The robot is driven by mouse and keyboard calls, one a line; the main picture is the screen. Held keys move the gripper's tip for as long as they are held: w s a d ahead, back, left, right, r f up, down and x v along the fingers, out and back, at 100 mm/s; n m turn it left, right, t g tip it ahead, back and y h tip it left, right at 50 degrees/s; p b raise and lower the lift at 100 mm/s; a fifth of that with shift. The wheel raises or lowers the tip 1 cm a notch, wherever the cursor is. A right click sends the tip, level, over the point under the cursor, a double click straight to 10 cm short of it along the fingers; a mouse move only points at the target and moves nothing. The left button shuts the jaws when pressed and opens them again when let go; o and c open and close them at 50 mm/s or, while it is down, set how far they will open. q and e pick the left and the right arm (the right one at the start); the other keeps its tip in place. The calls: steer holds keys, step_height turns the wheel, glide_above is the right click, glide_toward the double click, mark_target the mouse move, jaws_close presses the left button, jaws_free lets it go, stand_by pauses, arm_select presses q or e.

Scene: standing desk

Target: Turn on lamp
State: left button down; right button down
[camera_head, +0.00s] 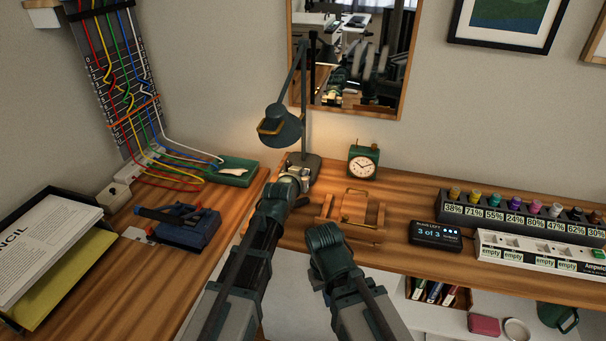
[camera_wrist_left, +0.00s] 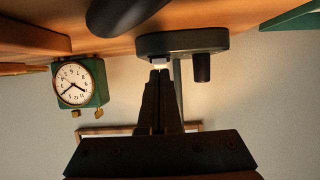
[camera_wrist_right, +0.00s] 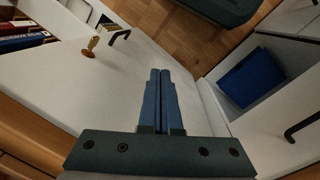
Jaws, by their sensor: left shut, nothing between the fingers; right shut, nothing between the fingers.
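A dark desk lamp stands at the back of the desk, with its shade (camera_head: 281,127) hanging to the left of its upright arm. A warm glow lies on the wall and desk around it; the frames do not show clearly whether it comes from the bulb. My left gripper (camera_head: 300,182) is shut and empty in front of the lamp base (camera_head: 312,161). In the left wrist view, upside down, its fingertips (camera_wrist_left: 160,73) are close to the lamp base (camera_wrist_left: 195,40), near a small bright patch; contact is unclear. My right gripper (camera_wrist_right: 160,72) is shut and empty, facing white drawer fronts.
A green clock (camera_head: 364,161) and a wooden stand (camera_head: 350,211) are right of the left gripper. A digital display (camera_head: 435,235) and a power strip (camera_head: 540,251) lie farther right. A blue tool (camera_head: 188,228) and a paper tray (camera_head: 75,270) occupy the left desk.

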arm_select(q)
steer(key=shift+r+p, duration=0.45)
steer(key=shift+r, duration=0.2)
steer(key=shift+s+r+p, duration=0.1)
steer(key=shift+r+p, duration=0.8)
steer(key=f+p+v, duration=0.1)
steer(key=p+v, duration=0.2)
steer(key=v, duration=0.7)
steer(key=shift+s+a, duration=0.2)
steer(key=shift+s, duration=0.35)
